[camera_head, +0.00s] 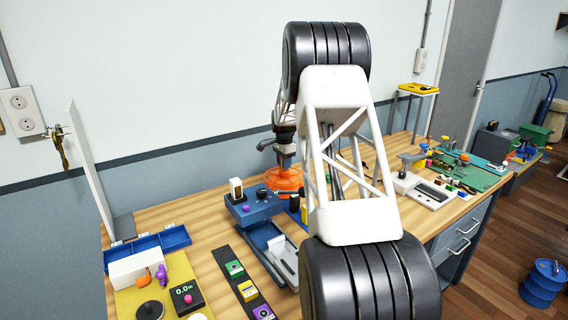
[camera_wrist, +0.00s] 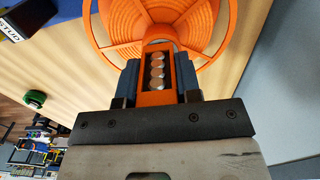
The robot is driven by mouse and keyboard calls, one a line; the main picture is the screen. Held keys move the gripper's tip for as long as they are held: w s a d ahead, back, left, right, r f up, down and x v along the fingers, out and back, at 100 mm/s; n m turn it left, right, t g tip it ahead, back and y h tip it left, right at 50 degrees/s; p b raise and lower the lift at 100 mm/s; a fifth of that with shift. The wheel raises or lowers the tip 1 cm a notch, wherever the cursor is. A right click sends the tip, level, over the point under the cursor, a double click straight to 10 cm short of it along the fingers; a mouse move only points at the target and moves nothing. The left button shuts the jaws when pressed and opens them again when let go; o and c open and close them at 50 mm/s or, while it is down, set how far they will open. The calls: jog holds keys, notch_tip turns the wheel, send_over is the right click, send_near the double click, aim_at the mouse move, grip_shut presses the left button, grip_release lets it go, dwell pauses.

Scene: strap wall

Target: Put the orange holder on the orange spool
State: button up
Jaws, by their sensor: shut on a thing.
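The orange spool (camera_head: 284,181) sits on the wooden bench near the back wall, partly hidden by my arm. In the wrist view the spool (camera_wrist: 190,18) fills the top centre as a ribbed round with spokes and an outer ring. My gripper (camera_wrist: 157,70) is shut on the orange holder (camera_wrist: 154,98), a narrow orange frame with a row of round silvery pieces. The holder's far end overlaps the spool's near part in this view; I cannot tell whether they touch. In the head view my gripper (camera_head: 285,159) is just above the spool, and the holder cannot be made out.
A blue device (camera_head: 254,206) stands left of the spool. A black strip (camera_head: 241,280) with coloured blocks and a blue tray (camera_head: 148,248) lie further left. A white-grey fixture (camera_head: 424,190) and a green mat (camera_head: 478,178) are to the right. The wall is close behind.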

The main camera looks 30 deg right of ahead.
jog(key=o, duration=1)
jog(key=shift+f, duration=0.1)
notch_tip(320, 180, up, 12)
jog(key=shift+r, duration=0.15)
dwell(0.3)
dwell(0.7)
